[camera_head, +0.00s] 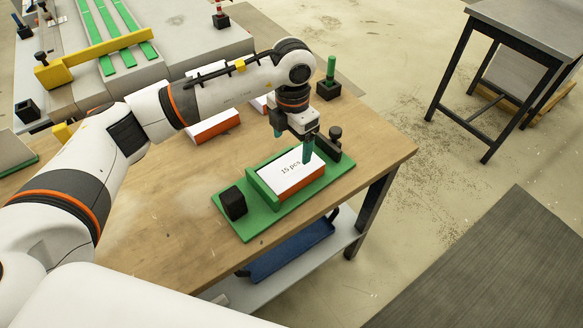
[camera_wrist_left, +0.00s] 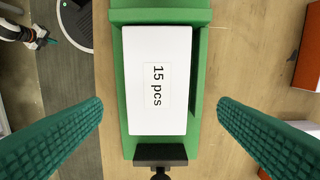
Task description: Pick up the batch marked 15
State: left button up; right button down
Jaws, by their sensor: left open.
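The batch marked "15 pcs" (camera_head: 290,172) has a white top with a label and an orange side. It lies in a green holder (camera_head: 247,229) on the wooden table, and it also shows in the left wrist view (camera_wrist_left: 158,115). My left gripper (camera_head: 292,146) is open just above the batch. In the left wrist view its green ribbed fingers (camera_wrist_left: 160,108) stand apart on either side of the batch, not touching it. What seems to be my right gripper (camera_wrist_left: 42,40) shows small at the top left of the wrist view; its jaw state is unclear.
A black block (camera_head: 233,203) and a black clamp (camera_head: 335,140) stand on the holder. Other orange-sided stacks (camera_head: 215,127) lie behind. A green-handled tool in a black base (camera_head: 329,80) stands at the table's back corner. The wooden table (camera_head: 150,210) is bare left of the holder.

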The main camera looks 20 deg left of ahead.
aim_at(291, 167)
pick_arm(q)
notch_tip(291, 167, down, 4)
jog(key=shift+s+f+p, duration=0.1)
jog(key=shift+f+p, duration=0.1)
jog(key=shift+p, duration=0.3)
jog(key=f, duration=0.1)
jog(key=f+p, duration=0.2)
jog(key=f, duration=0.1)
jog(key=shift+s+f, duration=0.1)
jog(key=shift+s, duration=0.15)
jog(key=shift+f, duration=0.55)
jog(key=c, duration=0.9)
jog(key=shift+w+r, duration=0.1)
jog(key=shift+r, duration=0.05)
jog(key=shift+c, duration=0.4)
